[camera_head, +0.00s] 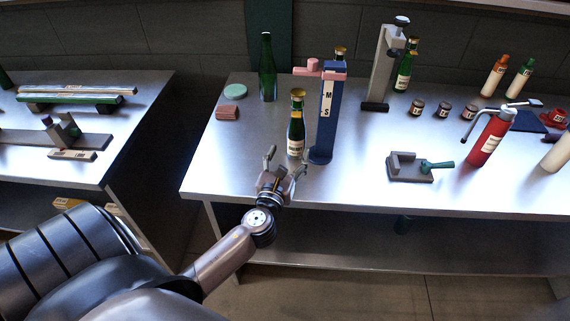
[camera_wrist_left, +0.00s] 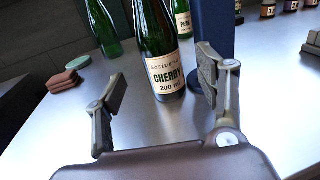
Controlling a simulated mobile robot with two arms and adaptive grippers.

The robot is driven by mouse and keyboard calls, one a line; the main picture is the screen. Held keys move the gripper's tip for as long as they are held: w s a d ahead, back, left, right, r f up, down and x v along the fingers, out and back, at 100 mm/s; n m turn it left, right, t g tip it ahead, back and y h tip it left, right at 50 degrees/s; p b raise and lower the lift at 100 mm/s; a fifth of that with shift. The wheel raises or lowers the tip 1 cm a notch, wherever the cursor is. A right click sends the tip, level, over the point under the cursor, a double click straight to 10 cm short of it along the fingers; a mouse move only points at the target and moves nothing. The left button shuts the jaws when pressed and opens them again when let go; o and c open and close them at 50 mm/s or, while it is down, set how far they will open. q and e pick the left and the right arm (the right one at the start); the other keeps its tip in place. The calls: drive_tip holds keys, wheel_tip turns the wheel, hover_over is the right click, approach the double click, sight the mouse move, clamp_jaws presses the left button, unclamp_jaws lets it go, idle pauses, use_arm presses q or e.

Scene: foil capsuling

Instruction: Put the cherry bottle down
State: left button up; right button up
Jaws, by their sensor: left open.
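The cherry bottle (camera_head: 296,128) is dark green with a gold top and a cream label. It stands upright on the steel table (camera_head: 350,186), beside the blue post of a capsuling stand (camera_head: 325,118). In the left wrist view the bottle (camera_wrist_left: 160,45) shows its CHERRY 200 ml label, and its top is cut off. My left gripper (camera_head: 284,163) is open in front of the bottle, at the table's front edge. In the left wrist view its fingers (camera_wrist_left: 160,88) are spread to either side of the bottle, with gaps visible. My right gripper is not in view.
A plain green bottle (camera_head: 267,68), a green disc (camera_head: 234,91) and a reddish block (camera_head: 228,113) stand behind left. A grey press (camera_head: 384,65), small jars (camera_head: 444,109), a grey fixture (camera_head: 408,168) and a red extinguisher-like bottle (camera_head: 490,138) are to the right. The left front tabletop is clear.

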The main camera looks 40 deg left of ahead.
use_arm(q)
drive_tip(key=shift+v, duration=1.7)
